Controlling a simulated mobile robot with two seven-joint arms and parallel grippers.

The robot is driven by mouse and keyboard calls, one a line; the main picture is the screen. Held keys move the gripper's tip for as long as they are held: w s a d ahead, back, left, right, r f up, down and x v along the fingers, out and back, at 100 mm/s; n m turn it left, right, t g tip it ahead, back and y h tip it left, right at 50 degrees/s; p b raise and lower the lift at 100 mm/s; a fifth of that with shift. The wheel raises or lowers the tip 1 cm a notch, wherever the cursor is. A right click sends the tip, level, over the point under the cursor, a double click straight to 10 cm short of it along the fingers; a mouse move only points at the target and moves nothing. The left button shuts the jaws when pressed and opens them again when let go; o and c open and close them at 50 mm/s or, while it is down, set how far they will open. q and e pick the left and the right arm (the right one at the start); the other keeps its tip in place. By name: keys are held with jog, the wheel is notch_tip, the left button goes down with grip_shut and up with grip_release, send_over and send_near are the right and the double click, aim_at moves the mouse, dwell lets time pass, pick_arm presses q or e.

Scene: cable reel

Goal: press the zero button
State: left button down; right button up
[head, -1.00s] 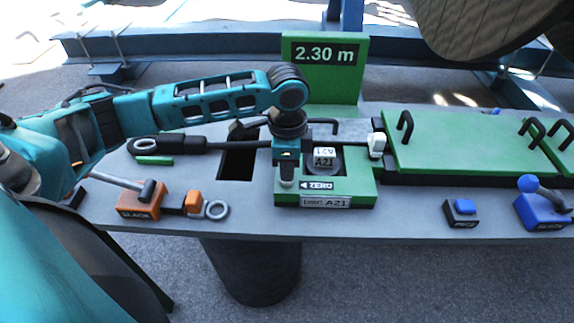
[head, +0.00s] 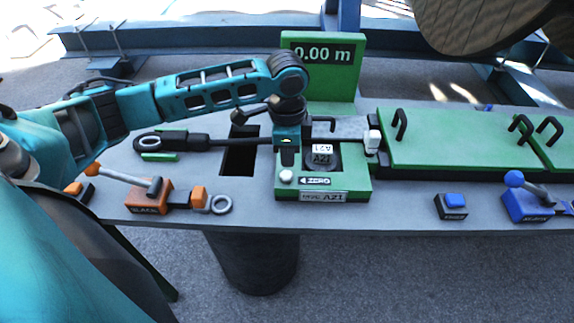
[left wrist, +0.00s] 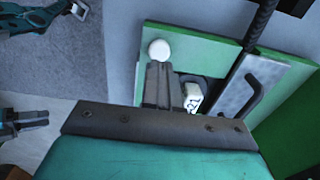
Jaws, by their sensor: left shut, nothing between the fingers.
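The zero button (head: 286,176) is a small white round knob at the near left corner of the green counter block (head: 324,193), beside the "ZERO" label (head: 314,181). It also shows in the left wrist view (left wrist: 159,49), just beyond the fingertips. My left gripper (head: 287,160) points down over the block and is shut and empty. In the head view its tips are slightly behind the button, which is uncovered. The green display (head: 323,54) at the back reads 0.00 m.
A black cable (head: 240,142) crosses the grey table behind the button. A blue button box (head: 453,206) and a blue lever box (head: 527,204) stand to the right. Green covers with black handles (head: 450,140) fill the right back.

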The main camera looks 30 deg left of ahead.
aim_at(288, 174)
pick_arm(q)
notch_tip(288, 174, up, 10)
jog(key=shift+s+f, duration=0.1)
dwell(0.9)
jog(key=s+d+f+n+t+h, duration=0.2)
jog(key=s+d+f+h, duration=0.1)
jog(key=s+d+f, duration=0.75)
jog(key=s+a+f+n+t+y, duration=0.1)
jog(key=s+a+f+n+y, duration=0.25)
jog(key=s+n, duration=0.45)
jog(key=w+d+f+m+t+h, duration=0.1)
jog(key=w+d+f+t+h, duration=0.1)
jog(key=w+f+t, duration=0.4)
notch_tip(288, 174, down, 3)
jog(key=shift+f+t, duration=0.15)
jog(key=shift+t, duration=0.65)
